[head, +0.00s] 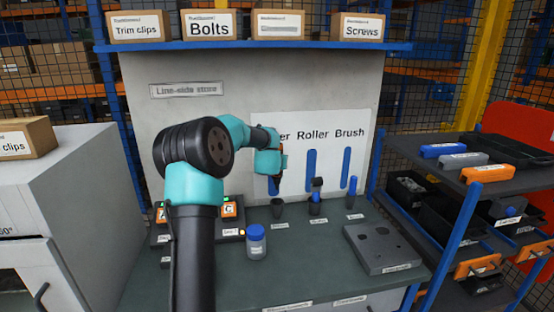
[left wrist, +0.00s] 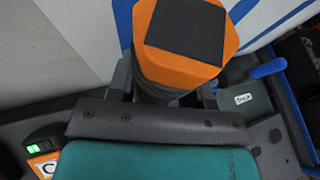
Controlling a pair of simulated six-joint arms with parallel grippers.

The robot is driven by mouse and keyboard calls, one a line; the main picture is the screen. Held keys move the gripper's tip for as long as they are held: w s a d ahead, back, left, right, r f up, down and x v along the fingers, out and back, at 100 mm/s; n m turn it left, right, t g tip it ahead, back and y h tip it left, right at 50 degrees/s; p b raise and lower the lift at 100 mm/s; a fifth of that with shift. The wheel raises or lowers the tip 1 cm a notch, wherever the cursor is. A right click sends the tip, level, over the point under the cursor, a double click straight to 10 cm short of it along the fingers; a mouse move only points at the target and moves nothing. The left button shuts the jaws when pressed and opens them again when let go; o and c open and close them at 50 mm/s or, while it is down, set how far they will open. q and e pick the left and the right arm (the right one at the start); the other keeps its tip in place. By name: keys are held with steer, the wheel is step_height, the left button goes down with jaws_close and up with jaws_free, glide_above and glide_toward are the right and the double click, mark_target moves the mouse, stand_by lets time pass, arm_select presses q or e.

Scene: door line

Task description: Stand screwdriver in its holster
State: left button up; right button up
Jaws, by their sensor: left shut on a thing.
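My left gripper (head: 277,168) is shut on the screwdriver, whose orange, many-sided body with a black square end (left wrist: 185,35) fills the top of the left wrist view. In the head view only a sliver of the screwdriver (head: 284,150) shows beside the gripper; its tip is hidden. The gripper holds it in front of the back panel, above the bench. Below it stands a small dark holster cup (head: 278,209), which looks empty. My right gripper is not in view.
A blue-lidded jar (head: 256,241) and a button box (head: 227,226) are to the left. A grey block with holes (head: 385,247) lies right. The front bench (head: 310,280) is clear.

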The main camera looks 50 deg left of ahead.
arm_select(q)
glide_above(277, 188)
steer(key=shift+w+a+f, duration=0.1)
steer(key=shift+w+f, duration=0.05)
steer(key=shift+f, duration=0.9)
steer(key=shift+w+a+f, duration=0.1)
steer(key=shift+f, duration=0.95)
steer(key=shift+s+f, duration=0.1)
steer(key=shift+f, duration=4.15)
